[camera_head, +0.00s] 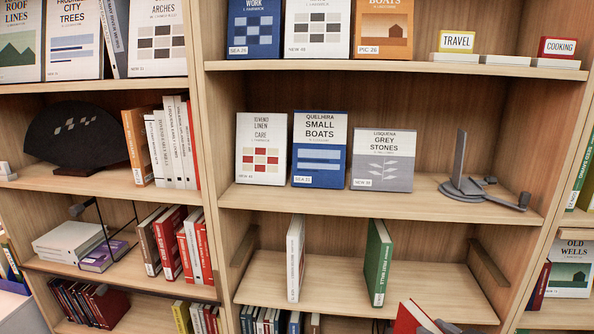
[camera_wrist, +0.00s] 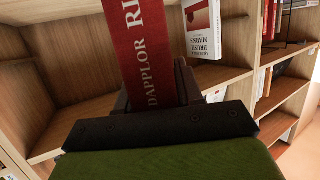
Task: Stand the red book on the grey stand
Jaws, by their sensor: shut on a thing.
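The red book (camera_head: 412,318) shows at the bottom edge of the head view, tilted, with most of it cut off. In the wrist view its red spine (camera_wrist: 150,50) with white lettering rises between my jaws. My gripper (camera_wrist: 155,92) is shut on the book near one end of the spine. The grey stand (camera_head: 459,160) is on the middle shelf at the right, with a thin upright plate and a flat base. It is empty. The book and my gripper are below it and apart from it in the head view.
The grey-and-white book Grey Stones (camera_head: 383,160) stands just left of the stand, with Small Boats (camera_head: 320,150) beyond it. The shelf below holds an upright white book (camera_head: 296,258) and a green book (camera_head: 378,262). The upper shelf board (camera_head: 390,66) runs above the stand.

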